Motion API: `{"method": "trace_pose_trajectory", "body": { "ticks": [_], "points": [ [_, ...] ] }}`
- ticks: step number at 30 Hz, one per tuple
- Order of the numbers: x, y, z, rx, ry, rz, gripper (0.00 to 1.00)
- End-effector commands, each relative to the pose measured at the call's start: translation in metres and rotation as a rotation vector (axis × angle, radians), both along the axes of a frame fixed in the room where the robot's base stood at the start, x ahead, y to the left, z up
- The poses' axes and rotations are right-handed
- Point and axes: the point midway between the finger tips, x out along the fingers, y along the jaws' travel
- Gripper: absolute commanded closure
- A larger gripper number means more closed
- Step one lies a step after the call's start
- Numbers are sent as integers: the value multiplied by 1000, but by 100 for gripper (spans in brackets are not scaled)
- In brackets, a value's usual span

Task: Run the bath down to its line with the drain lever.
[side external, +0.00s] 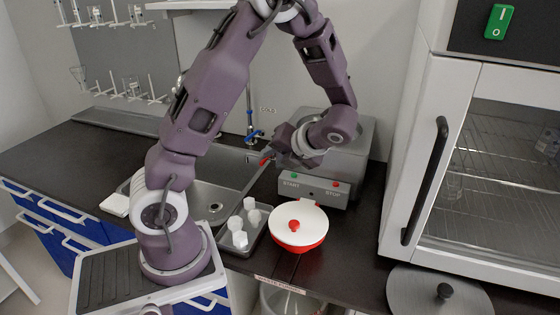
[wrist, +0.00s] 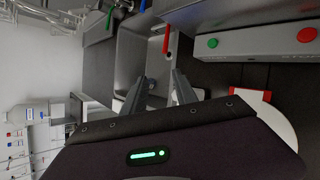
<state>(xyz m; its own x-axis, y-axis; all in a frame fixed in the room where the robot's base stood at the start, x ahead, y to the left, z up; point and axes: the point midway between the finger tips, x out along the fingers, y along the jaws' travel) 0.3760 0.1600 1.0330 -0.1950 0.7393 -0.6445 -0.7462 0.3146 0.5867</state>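The steel bath (side external: 345,150) stands at the back right of the counter, with a front panel (side external: 313,186) marked START and STOP. The panel also shows at upper right in the wrist view (wrist: 255,42). A red lever (side external: 266,158) shows at the bath's left, and also at the top of the wrist view (wrist: 166,40). My gripper (wrist: 166,88) is open and empty, its two fingers apart below the red lever in that picture. In the side view its fingertips are close to the lever and partly hidden by the wrist. The bath's water and line are hidden.
The sink (side external: 205,200) lies behind my arm. A glass-doored cabinet (side external: 440,150) stands right, a round lid (side external: 415,290) before it.

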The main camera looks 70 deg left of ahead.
Motion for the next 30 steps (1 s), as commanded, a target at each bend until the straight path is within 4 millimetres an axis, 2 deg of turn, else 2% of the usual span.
{"method": "trace_pose_trajectory", "body": {
  "ticks": [1, 3, 6, 18, 28, 29, 30],
  "points": [
    [7, 10, -14, 24, 128, -93, 66],
    [15, 22, -26, 48, 273, -204, 66],
    [21, 32, -35, 65, 376, -282, 66],
    [9, 84, -67, 66, 393, -293, 66],
    [8, 91, -72, 65, 389, -293, 66],
    [8, 91, -72, 65, 389, -293, 69],
    [8, 91, -72, 65, 389, -293, 77]
  ]
}}
